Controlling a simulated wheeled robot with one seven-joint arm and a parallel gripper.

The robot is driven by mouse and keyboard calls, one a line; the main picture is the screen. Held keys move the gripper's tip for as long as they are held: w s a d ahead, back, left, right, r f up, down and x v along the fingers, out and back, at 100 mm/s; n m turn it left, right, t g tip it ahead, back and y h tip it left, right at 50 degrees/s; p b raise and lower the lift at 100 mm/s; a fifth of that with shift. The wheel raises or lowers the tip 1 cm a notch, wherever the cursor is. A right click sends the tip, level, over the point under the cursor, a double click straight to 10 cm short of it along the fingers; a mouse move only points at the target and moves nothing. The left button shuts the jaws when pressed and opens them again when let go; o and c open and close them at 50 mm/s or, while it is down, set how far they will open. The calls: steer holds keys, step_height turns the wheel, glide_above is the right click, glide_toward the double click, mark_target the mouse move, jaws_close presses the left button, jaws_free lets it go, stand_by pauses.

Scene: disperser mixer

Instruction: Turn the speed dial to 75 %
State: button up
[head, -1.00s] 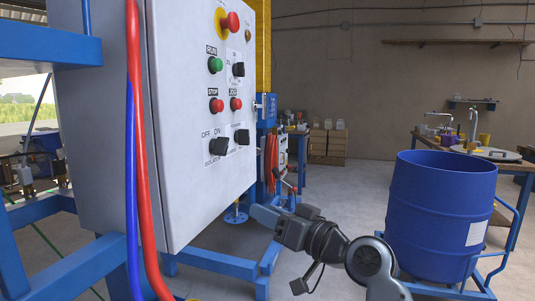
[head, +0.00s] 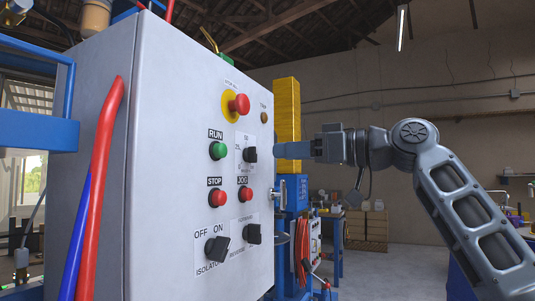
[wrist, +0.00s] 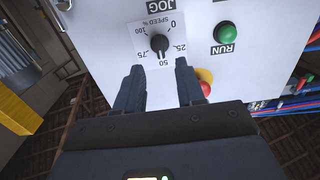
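The speed dial (head: 250,154) is a black knob on a white scale plate, on the front of the grey control cabinet. In the wrist view the dial (wrist: 159,44) sits inside a ring of numbers from 0 to 100. Its bar seems to point roughly towards 50, though the angle makes this hard to read exactly. My gripper (wrist: 160,72) is open, its two dark fingers apart with nothing between them. The dial shows just beyond the gap between the fingertips. In the head view my gripper (head: 282,150) is level with the dial, on its right.
Around the dial are the green RUN button (head: 218,150), red STOP button (head: 217,198), red JOG button (head: 245,194) and the emergency stop (head: 239,104). The black isolator switch (head: 217,249) and another selector (head: 253,234) are below. A yellow column (head: 287,120) stands behind.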

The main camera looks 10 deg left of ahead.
mark_target(251, 155)
steer(key=x, duration=0.6)
steer(key=shift+p, duration=0.4)
steer(key=shift+a, duration=0.1)
jaws_close()
